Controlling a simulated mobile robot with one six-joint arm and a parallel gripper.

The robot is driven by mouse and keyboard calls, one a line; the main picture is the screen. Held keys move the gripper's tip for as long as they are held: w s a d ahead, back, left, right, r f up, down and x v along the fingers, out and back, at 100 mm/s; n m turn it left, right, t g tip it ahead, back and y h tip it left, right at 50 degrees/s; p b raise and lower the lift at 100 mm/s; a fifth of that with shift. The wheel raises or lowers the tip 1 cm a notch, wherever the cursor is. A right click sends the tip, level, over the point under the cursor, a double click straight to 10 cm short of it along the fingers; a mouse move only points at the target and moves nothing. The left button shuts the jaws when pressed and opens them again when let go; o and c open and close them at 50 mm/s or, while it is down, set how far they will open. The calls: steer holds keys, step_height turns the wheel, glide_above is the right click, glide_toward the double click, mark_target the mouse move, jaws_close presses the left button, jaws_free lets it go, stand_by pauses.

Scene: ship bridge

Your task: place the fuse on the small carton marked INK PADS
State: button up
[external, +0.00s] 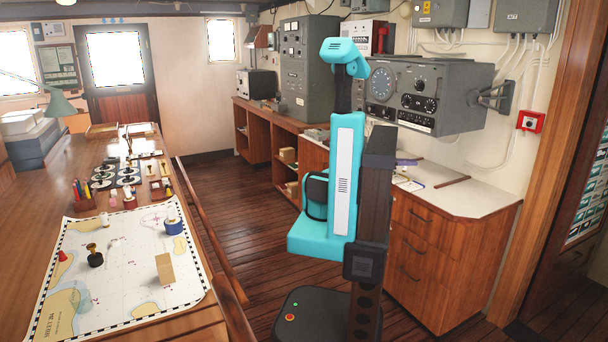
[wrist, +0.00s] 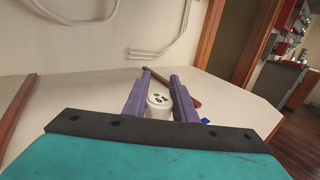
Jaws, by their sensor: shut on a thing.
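The fuse, a white cylinder with a green dot and dark print on its end (wrist: 159,100), sits between the two purple fingers of my gripper (wrist: 161,76) in the wrist view. My gripper is shut on it, above a pale counter top (wrist: 85,100). I cannot tell how far the fuse is from the counter. I cannot make out the carton marked INK PADS in either view; no such lettering is readable.
A brown bar (wrist: 187,95) lies beyond the right finger, and a small blue thing (wrist: 206,121) lies right of it. The drawer cabinet (external: 432,265) carries the counter. A grey radio set (external: 425,95) hangs above. The chart table (external: 115,295) stands left.

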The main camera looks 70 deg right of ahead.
steer(key=shift+s+d+f+p, duration=0.15)
steer(key=shift+s+d+p, duration=0.6)
steer(key=shift+d, duration=0.9)
steer(key=shift+s+d+f+p, duration=0.25)
steer(key=shift+s+d, duration=0.8)
steer(key=shift+d, duration=0.65)
steer(key=shift+s+d+f+p, duration=0.1)
steer(key=shift+s+d+p, duration=0.65)
steer(key=shift+d, duration=0.9)
steer(key=shift+s, duration=0.15)
steer(key=shift+s+d, duration=0.2)
steer(key=shift+d, duration=0.2)
steer(key=shift+f+p, duration=0.75)
steer(key=shift+f, duration=1.1)
steer(key=shift+f+b, duration=0.15)
steer(key=shift+b, duration=0.15)
steer(key=o, duration=1)
steer(key=shift+r+p, duration=0.25)
steer(key=shift+p, duration=0.15)
